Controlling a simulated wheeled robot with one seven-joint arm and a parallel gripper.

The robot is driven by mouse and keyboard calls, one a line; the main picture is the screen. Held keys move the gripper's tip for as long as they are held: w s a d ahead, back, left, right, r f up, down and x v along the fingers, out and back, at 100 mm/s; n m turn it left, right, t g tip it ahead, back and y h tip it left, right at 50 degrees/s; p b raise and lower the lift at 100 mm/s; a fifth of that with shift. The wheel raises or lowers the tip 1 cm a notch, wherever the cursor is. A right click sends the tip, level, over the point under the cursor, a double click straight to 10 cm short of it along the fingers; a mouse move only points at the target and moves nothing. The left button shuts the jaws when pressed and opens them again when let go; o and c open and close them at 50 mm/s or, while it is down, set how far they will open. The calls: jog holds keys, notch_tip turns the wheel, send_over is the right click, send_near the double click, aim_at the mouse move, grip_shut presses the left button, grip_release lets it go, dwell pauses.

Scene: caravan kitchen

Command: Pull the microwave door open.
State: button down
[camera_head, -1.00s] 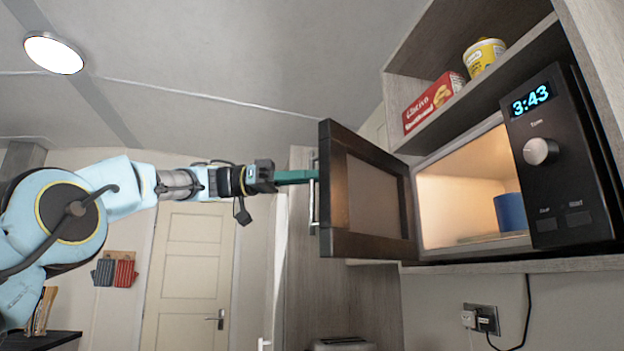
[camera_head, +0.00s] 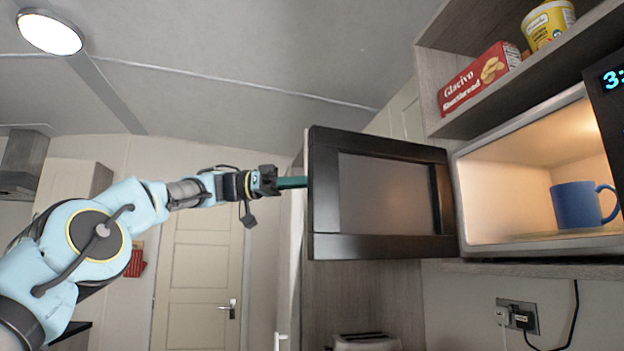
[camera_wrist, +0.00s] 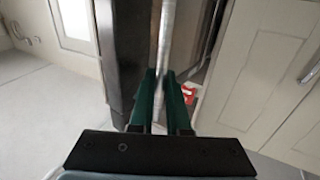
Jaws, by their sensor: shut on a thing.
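The microwave door (camera_head: 385,195) is dark-framed with a glazed middle and stands swung wide open in the head view. The lit microwave cavity (camera_head: 520,195) shows to its right, with a blue mug (camera_head: 578,205) inside. My gripper (camera_head: 303,182) is at the door's free left edge, its green fingers partly hidden behind the door. In the wrist view, my gripper (camera_wrist: 162,92) has its two green fingers on either side of the silver bar handle (camera_wrist: 168,40) and is shut on it. The handle is hidden in the head view.
A red shortbread box (camera_head: 480,78) and a yellow tub (camera_head: 549,22) stand on the shelf above the microwave. A wall socket (camera_head: 517,316) with plugs is below. A toaster (camera_head: 366,341) sits under the door. A cream room door (camera_head: 195,270) is behind my arm.

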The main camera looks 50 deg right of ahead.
jog(key=c, duration=0.9)
grip_release()
jog(key=p+v, duration=0.2)
jog(key=v, duration=0.8)
jog(key=shift+w+a, duration=0.15)
jog(key=shift+w, duration=0.2)
